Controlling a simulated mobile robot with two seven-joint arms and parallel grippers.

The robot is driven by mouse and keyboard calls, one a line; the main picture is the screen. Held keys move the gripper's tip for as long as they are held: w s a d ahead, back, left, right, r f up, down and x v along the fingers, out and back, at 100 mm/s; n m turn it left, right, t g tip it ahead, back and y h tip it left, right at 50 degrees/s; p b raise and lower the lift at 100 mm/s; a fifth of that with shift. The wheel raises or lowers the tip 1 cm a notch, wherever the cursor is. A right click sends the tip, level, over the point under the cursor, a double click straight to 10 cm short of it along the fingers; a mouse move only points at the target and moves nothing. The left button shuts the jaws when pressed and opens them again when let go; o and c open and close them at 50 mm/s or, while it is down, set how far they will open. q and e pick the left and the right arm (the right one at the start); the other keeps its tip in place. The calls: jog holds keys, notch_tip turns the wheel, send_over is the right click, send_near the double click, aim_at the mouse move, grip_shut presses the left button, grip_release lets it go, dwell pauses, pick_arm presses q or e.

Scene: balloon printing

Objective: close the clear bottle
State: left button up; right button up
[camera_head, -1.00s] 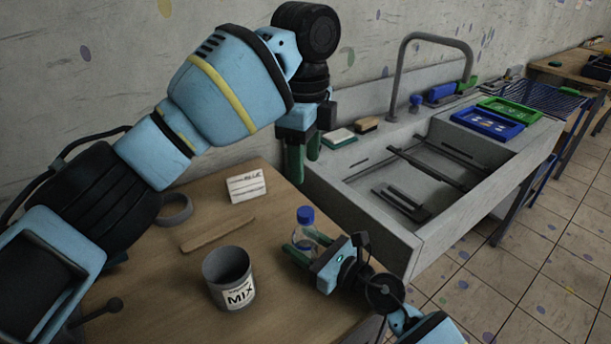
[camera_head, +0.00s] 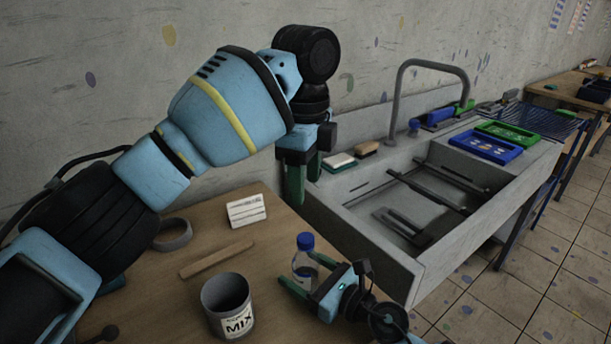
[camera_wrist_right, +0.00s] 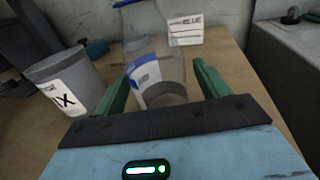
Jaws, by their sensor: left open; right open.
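The clear bottle (camera_head: 305,268) stands upright on the wooden table with a blue cap (camera_head: 305,241) on its top. In the right wrist view the bottle (camera_wrist_right: 172,70) shows a blue-and-white label, and its top is cut off. My right gripper (camera_head: 298,268) is low at the bottle, open, with its green fingers to either side of it. In the wrist view its fingers (camera_wrist_right: 162,74) have gaps to the bottle. My left gripper (camera_head: 304,186) is open and empty, pointing down, above and behind the bottle near the sink's edge. How tightly the cap sits cannot be told.
A grey MIX can (camera_head: 226,305) stands left of the bottle. A wooden stick (camera_head: 217,261), a BLUE card (camera_head: 246,210) and a tape roll (camera_head: 173,234) lie behind. The sink (camera_head: 400,262) borders the table on the right.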

aim_at(316, 279)
jog(key=v, duration=0.7)
jog(key=shift+s+d, duration=0.2)
jog(key=shift+d, duration=0.1)
